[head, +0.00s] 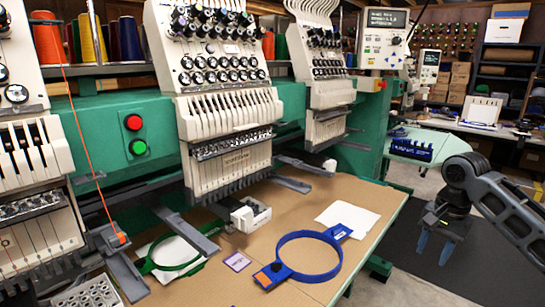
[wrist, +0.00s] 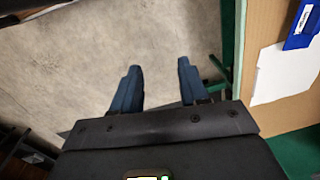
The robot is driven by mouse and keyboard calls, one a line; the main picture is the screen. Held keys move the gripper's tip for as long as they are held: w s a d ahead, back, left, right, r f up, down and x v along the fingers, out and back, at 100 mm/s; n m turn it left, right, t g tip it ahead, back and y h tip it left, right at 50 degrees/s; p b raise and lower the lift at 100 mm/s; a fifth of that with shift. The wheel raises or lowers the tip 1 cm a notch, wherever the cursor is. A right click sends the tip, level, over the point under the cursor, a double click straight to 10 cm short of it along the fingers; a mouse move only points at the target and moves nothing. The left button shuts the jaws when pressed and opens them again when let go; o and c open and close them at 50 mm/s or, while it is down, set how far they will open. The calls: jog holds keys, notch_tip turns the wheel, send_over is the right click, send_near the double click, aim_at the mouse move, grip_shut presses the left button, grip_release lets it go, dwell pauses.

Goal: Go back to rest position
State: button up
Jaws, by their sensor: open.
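My gripper (head: 434,245) is at the right in the head view, past the right edge of the work table. It points down over the floor, with its two blue fingers apart and nothing between them. In the wrist view my gripper (wrist: 157,80) also shows open and empty above bare concrete floor. A blue embroidery hoop (head: 308,258) lies on the table, apart from the gripper. A corner of its blue bracket (wrist: 303,25) shows at the upper right of the wrist view.
The brown work table (head: 375,207) carries a green hoop (head: 174,254), a purple patch (head: 237,261), a white box (head: 249,214) and a white sheet (head: 348,219). Green embroidery machines (head: 222,110) stand behind it. A dark mat (head: 440,262) covers floor beneath my arm. A second table (head: 424,146) stands behind.

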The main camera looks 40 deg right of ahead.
jog(key=w+a+n+t+y, duration=0.1)
jog(key=w+a+n+t, duration=0.15)
jog(key=w+a, duration=0.6)
jog(key=w+a+n+t, duration=0.1)
jog(key=w+a+t, duration=0.4)
jog(key=w, duration=0.6)
jog(key=w+a+r+n+t, duration=0.1)
jog(key=w+a+t, duration=0.25)
jog(key=a, duration=0.75)
jog(key=w+a+r+n+t, duration=0.15)
jog(key=w+a, duration=0.25)
jog(key=a, duration=0.6)
jog(key=s+a+f+n+h, duration=0.1)
jog(key=s+a+f, duration=0.2)
jog(key=s+a, duration=0.45)
jog(key=s+a+f+h, duration=0.1)
jog(key=s+a+f, duration=0.35)
jog(key=s, duration=0.55)
jog(key=s+d+r+n, duration=0.1)
jog(key=s+r+n, duration=0.2)
jog(key=s, duration=0.7)
jog(key=s+d+r+n+t+y, duration=0.1)
jog(key=s+d+r+n, duration=0.1)
jog(key=s+n, duration=0.6)
jog(key=s+r, duration=0.1)
jog(key=s, duration=0.2)
jog(key=shift+s+d+r+n, duration=0.2)
jog(key=shift+d+n, duration=0.05)
jog(key=shift+n, duration=0.05)
